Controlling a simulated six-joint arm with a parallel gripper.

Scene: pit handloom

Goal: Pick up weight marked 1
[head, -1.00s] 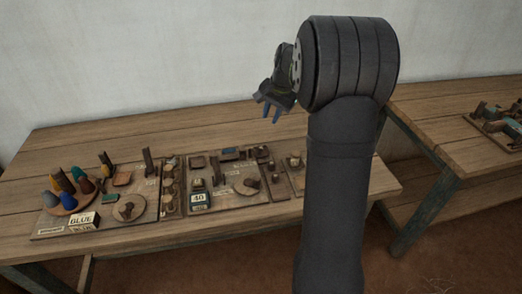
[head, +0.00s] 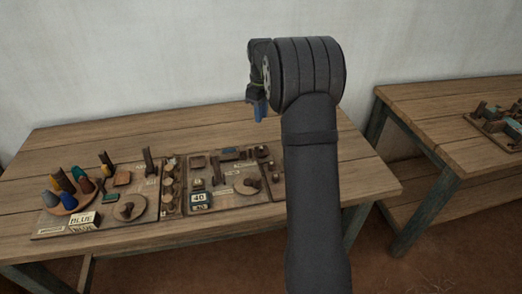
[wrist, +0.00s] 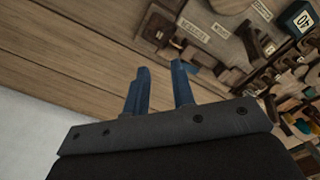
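No weight with a readable 1 shows in either view; the small markings are too small to read. Several small round pieces (head: 168,184) sit in a narrow strip between the two boards in the head view, and I cannot tell whether they are weights. My gripper (head: 258,113) is above the back of the table, clear of the boards.
The wooden table (head: 230,118) bears a left board (head: 60,232) with coloured cones and a sign reading BLUE (head: 83,218). The right board (head: 225,206) holds small blocks and a block marked 40 (head: 198,198), also in the wrist view (wrist: 300,20). A second table (head: 430,105) stands right.

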